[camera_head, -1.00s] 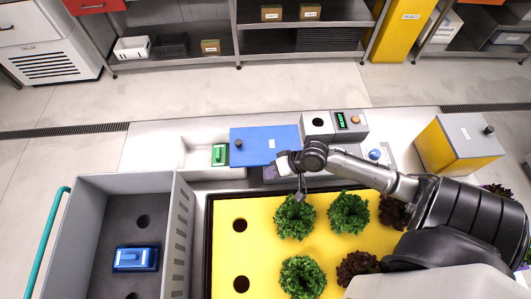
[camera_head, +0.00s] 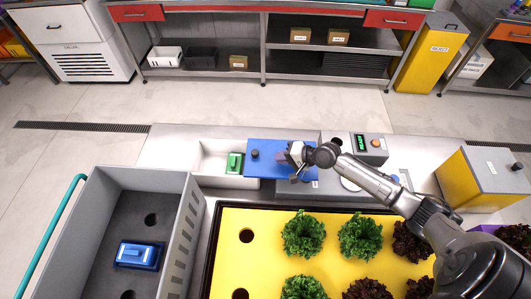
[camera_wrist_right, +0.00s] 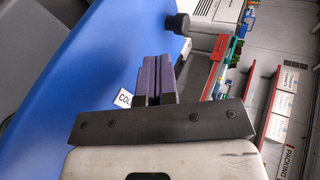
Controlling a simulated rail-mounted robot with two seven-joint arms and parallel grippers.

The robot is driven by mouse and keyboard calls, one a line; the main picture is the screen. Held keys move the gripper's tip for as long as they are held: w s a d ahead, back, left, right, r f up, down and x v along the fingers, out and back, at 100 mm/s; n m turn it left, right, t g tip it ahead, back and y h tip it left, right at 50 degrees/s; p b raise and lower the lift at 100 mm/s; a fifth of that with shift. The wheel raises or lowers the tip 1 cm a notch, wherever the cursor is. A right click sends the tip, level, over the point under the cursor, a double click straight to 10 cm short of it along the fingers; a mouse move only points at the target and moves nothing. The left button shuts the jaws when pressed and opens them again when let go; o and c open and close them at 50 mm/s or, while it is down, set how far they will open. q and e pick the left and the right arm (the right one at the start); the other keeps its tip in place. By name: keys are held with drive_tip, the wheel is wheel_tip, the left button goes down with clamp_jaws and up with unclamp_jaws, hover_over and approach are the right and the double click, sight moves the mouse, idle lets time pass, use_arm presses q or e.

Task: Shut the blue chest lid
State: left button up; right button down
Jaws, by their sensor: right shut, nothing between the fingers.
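The blue lid (camera_head: 267,168) is a flat panel with a black knob (camera_head: 255,154) near its left end. It lies between the white tray and the grey console; its height and tilt are hard to judge. My right gripper (camera_head: 282,156) is shut and empty, at the right part of the lid. In the right wrist view the lid (camera_wrist_right: 60,85) fills the left side, with its knob (camera_wrist_right: 178,23) beyond the shut purple fingers (camera_wrist_right: 157,70). I cannot tell whether they touch it. The chest under the lid is mostly hidden. My left gripper is not in view.
A white tray (camera_head: 207,160) with a green item (camera_head: 234,163) stands left of the lid. A console with a green display (camera_head: 361,143) is on the right. A yellow bed (camera_head: 222,262) with lettuces lies in front, beside a grey crate (camera_head: 118,180).

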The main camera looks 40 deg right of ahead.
sight(258, 155)
drive_tip(key=w+a, duration=0.1)
drive_tip(key=w+a+p, duration=0.1)
drive_tip(key=w, duration=0.1)
drive_tip(key=w+a+f, duration=0.1)
drive_tip(key=shift+w, duration=0.35)
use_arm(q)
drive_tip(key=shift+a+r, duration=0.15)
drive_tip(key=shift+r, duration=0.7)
use_arm(e)
drive_tip(key=shift+w, duration=0.1)
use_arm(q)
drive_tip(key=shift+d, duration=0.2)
